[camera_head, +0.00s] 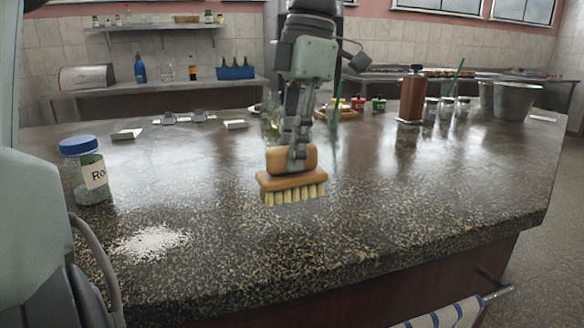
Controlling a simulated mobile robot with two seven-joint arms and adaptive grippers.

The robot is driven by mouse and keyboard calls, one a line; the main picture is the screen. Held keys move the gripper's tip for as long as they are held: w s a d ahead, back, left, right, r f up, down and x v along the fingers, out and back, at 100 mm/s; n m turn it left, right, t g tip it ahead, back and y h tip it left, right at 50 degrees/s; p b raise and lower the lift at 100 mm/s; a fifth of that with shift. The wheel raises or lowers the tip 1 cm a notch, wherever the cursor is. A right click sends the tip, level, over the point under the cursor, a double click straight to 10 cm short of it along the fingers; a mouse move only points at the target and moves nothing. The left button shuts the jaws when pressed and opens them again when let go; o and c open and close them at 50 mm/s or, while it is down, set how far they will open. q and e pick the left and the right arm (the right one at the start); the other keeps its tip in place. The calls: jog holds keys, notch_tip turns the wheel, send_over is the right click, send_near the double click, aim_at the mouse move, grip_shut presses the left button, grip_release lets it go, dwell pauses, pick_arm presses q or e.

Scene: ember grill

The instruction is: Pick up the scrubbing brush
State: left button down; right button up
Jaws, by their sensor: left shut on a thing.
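The scrubbing brush (286,186) has an orange-brown wooden body with a raised grip and pale yellow bristles pointing down. It is near the middle of the head view, in front of the dark speckled counter (400,220). My left gripper (297,160) comes down from above and is shut on the brush's raised grip. The brush is about level, and it looks held above the counter, though the size of the gap is hard to tell. My right gripper is not in view.
A blue-lidded jar (87,170) stands at the left, with a pile of white grains (150,242) in front. A brown bottle (412,97) and metal buckets (514,101) stand at the back right. A striped towel (446,317) hangs on the front rail. The counter's right middle is clear.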

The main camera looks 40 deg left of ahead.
pick_arm(q)
jog(key=s+a+r+b, duration=0.1)
jog(key=s+r, duration=0.6)
jog(key=s, duration=0.4)
jog(key=shift+s+r, duration=0.15)
jog(key=shift+s, duration=0.2)
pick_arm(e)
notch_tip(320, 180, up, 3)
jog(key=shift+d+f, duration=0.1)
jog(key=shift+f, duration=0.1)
